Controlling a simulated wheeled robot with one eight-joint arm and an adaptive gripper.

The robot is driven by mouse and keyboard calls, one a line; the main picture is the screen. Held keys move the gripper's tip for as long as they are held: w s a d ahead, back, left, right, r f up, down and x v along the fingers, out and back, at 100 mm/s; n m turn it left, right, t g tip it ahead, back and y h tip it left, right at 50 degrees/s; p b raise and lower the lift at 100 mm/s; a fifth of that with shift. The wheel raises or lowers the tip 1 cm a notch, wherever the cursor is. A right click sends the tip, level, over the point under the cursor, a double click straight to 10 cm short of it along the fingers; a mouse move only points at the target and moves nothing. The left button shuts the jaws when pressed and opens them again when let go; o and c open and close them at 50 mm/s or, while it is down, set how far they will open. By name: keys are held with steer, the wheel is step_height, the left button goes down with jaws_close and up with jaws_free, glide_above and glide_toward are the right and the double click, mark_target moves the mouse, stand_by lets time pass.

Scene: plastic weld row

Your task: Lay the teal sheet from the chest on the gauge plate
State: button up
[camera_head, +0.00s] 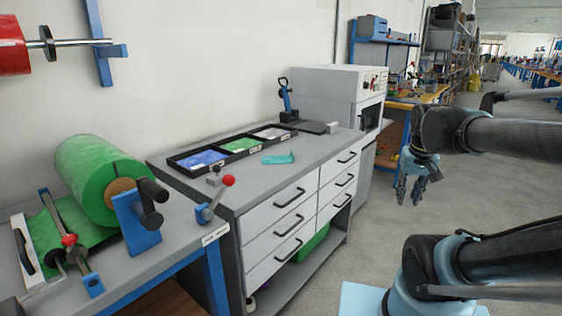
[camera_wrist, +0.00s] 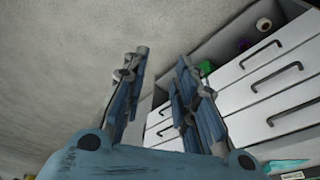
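The teal sheet (camera_head: 278,158) lies flat on the grey top of the drawer chest (camera_head: 300,160), near its front edge and in front of the tray. It also shows at the lower right of the wrist view (camera_wrist: 287,165). A dark flat plate (camera_head: 313,127) at the back right of the chest top looks like the gauge plate; I cannot be sure. My gripper (camera_head: 411,190) hangs in the air right of the chest, away from the sheet. In the wrist view my gripper (camera_wrist: 160,75) has its fingers apart with nothing between them.
A black tray (camera_head: 193,173) with blue, green and pale compartments stands along the back of the chest. A red-knobbed lever (camera_head: 228,181) stands at the left. A bench with a green roll (camera_head: 95,172) is further left. A white machine (camera_head: 335,95) stands behind. Floor at right is clear.

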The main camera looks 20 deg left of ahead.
steer(key=w+a+r+n, duration=0.1)
steer(key=w+a+r, duration=0.6)
steer(key=a, duration=0.1)
steer(key=w+a+r+n+y, duration=0.1)
steer(key=w+a+r, duration=0.2)
steer(key=a, duration=0.7)
steer(key=w+a+r+n+t, duration=0.1)
steer(key=w+a+r, duration=0.1)
steer(key=a, duration=0.8)
steer(key=w+a+r+y, duration=0.1)
steer(key=w+a+r, duration=0.2)
steer(key=a, duration=0.7)
steer(key=x, duration=1)
steer(key=shift+w+d+f, duration=0.1)
steer(key=shift+w+f, duration=0.15)
steer(key=shift+w, duration=0.2)
steer(key=shift+d+x, duration=0.2)
steer(key=shift+x, duration=2.8)
steer(key=shift+c, duration=0.2)
jaws_close()
